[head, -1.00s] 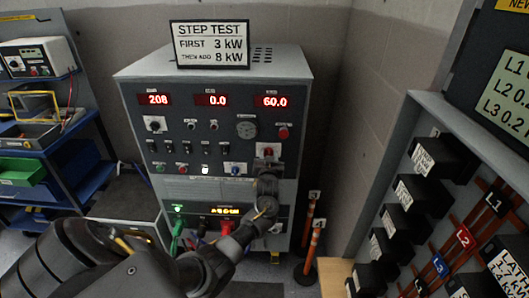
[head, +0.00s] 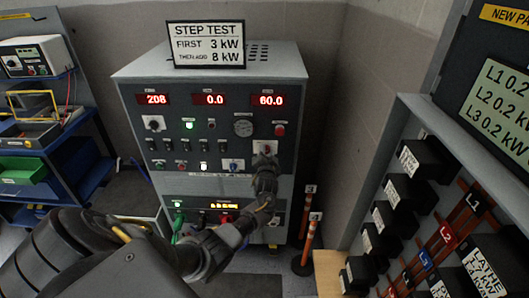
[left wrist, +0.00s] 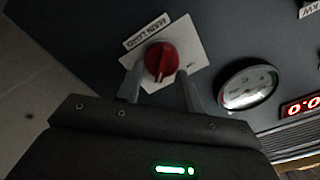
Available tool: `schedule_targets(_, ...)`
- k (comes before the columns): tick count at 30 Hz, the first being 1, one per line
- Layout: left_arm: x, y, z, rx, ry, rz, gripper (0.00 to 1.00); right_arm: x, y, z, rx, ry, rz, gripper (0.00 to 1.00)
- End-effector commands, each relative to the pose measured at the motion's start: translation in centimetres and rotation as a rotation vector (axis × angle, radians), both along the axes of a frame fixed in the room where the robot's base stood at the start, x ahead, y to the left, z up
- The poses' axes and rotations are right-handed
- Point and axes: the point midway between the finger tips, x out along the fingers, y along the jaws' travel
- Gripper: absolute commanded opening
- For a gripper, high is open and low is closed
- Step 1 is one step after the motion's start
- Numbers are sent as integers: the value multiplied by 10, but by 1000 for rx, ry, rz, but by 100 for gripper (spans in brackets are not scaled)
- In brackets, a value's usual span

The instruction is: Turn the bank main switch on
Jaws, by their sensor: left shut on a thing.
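The main switch is a red rotary knob (left wrist: 161,60) on a white plate labelled "MAIN LOAD" in the left wrist view. My left gripper's (left wrist: 160,85) two fingers are on either side of the knob, shut on it. In the head view my left gripper (head: 264,155) reaches up to the right side of the grey load bank's front panel (head: 140,120) and mostly hides the knob. A green lamp (head: 189,126) glows on the panel. The displays (head: 213,99) read 208, 0.0 and 60.0. My right gripper is not in view.
A round gauge (head: 243,126) and a red button (head: 280,130) sit near the switch. A "STEP TEST" sign (head: 206,45) stands on top. Orange posts (head: 308,235) stand right of the bank. A breaker panel (head: 420,215) fills the right side and blue shelving (head: 60,165) the left.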

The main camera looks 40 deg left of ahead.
Motion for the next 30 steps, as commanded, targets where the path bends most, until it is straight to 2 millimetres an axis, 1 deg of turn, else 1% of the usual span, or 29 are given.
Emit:
schedule_targets(1,-1,7,4,9,-3,13,14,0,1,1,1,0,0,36)
schedule_targets(14,-1,10,3,15,3,18,14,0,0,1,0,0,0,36)
schedule_targets(15,-1,11,3,15,3,18,38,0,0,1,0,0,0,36)
schedule_targets(20,0,8,2,13,4,13,59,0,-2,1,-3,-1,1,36)
schedule_targets(26,1,2,2,13,6,5,60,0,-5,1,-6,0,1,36)
schedule_targets(30,-4,-5,5,18,3,3,60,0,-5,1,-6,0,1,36)
